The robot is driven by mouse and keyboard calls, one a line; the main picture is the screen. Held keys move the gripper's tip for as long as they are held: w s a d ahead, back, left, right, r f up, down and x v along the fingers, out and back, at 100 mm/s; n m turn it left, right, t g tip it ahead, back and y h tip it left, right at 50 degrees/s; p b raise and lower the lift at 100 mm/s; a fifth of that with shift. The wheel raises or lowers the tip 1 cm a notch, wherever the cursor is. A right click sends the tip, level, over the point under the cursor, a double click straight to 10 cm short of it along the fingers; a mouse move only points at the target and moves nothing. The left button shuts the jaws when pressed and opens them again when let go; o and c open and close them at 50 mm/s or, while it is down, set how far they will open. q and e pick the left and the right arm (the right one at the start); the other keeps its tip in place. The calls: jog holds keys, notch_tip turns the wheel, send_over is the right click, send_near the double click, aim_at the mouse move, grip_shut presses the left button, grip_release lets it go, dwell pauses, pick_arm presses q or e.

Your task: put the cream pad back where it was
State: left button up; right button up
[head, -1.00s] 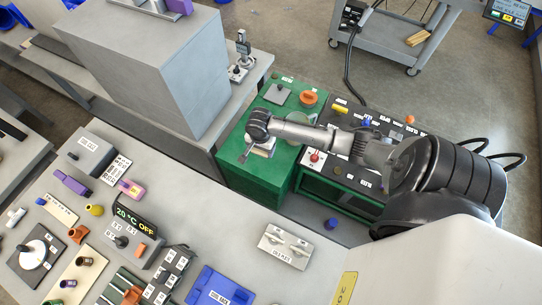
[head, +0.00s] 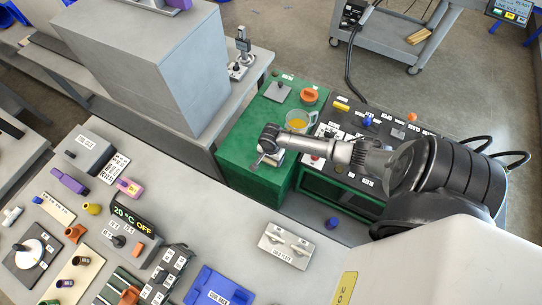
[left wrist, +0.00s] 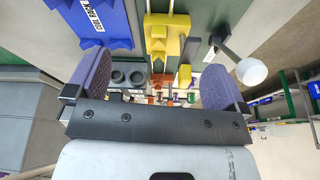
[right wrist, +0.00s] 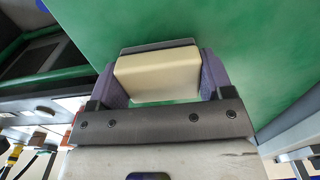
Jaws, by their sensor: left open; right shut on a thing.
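The cream pad (right wrist: 157,75) is between the fingers of my right gripper (right wrist: 158,80), which is shut on it. A thin grey edge shows just beyond the pad in the right wrist view; I cannot tell whether it touches the pad. In the head view my right gripper (head: 266,161) is over the near part of the green cabinet top (head: 240,150), and the arm hides most of the pad. I cannot tell whether the pad touches the green top. My left gripper (left wrist: 155,78) is open and empty, with fingers wide apart; it is outside the head view.
A glass mug with yellow contents (head: 298,121), an orange round piece (head: 309,95) and a grey plate (head: 277,91) stand farther back on the green top. A dark labelled panel (head: 385,135) is to the right. A grey bench (head: 215,225) with many fixtures lies in front.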

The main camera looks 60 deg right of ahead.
jog(key=shift+f, duration=0.25)
jog(key=shift+f, duration=0.2)
jog(key=o, duration=0.9)
